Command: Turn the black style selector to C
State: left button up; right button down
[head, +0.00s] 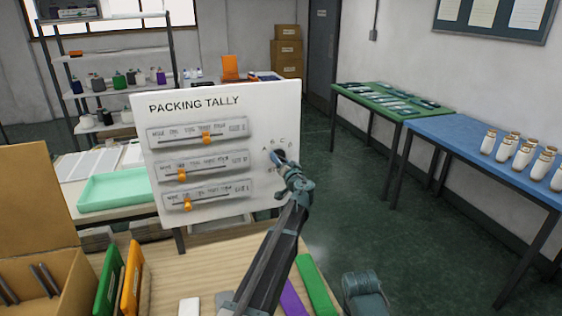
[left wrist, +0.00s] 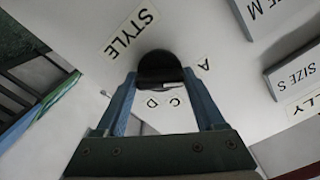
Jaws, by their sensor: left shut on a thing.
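The white PACKING TALLY board (head: 220,105) stands upright on the wooden table. The black style selector (left wrist: 158,68) is a round knob on the board, under the STYLE label (left wrist: 131,33) in the left wrist view. The letters A (left wrist: 204,65), C (left wrist: 175,101) and D (left wrist: 152,103) show around it; B is hidden by a finger. A pale mark on the knob's edge lies toward the C side, but I cannot tell exactly which letter it meets. My left gripper (head: 280,160) is shut on the knob, one blue finger on each side. My right gripper is not in view.
Three sliders with orange handles (head: 206,138) are on the board, left of the knob. Green and blue tables (head: 455,135) stand at right, with open floor between.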

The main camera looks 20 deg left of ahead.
pick_arm(q)
jog(key=shift+m, duration=0.4)
jog(key=m, duration=0.6)
jog(key=shift+m, duration=0.3)
jog(key=m, duration=0.6)
jog(key=shift+m, duration=0.4)
jog(key=o, duration=1.4)
jog(key=shift+c, duration=0.2)
jog(key=shift+d, duration=0.1)
